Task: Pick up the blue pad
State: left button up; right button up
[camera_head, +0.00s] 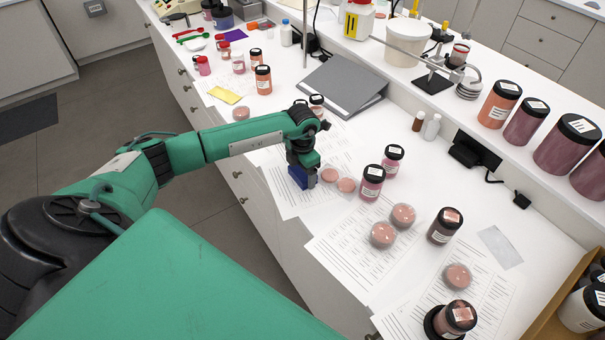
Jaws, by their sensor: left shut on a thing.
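The blue pad (298,177) is a small dark blue block near the front edge of the white bench. My left gripper (303,167) points down over it and is shut on it. The pad sits over a printed paper sheet; I cannot tell whether it touches the sheet. The gripper hides the pad's upper part. My right gripper is not in view.
Two petri dishes of pink powder (346,185) stand just right of the pad. Pigment jars (372,182) stand further right. A grey binder (343,84) lies behind. A yellow pad (224,95) and a purple pad (235,35) lie at the left.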

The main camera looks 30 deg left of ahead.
pick_arm(q)
jog(key=shift+r, duration=0.1)
jog(key=shift+r, duration=0.55)
notch_tip(320, 180, up, 19)
jog(key=b, duration=0.5)
jog(key=shift+b, duration=0.4)
jog(key=shift+f, duration=0.1)
jog(key=o, duration=0.4)
jog(key=c, duration=0.3)
jog(key=shift+d, duration=0.1)
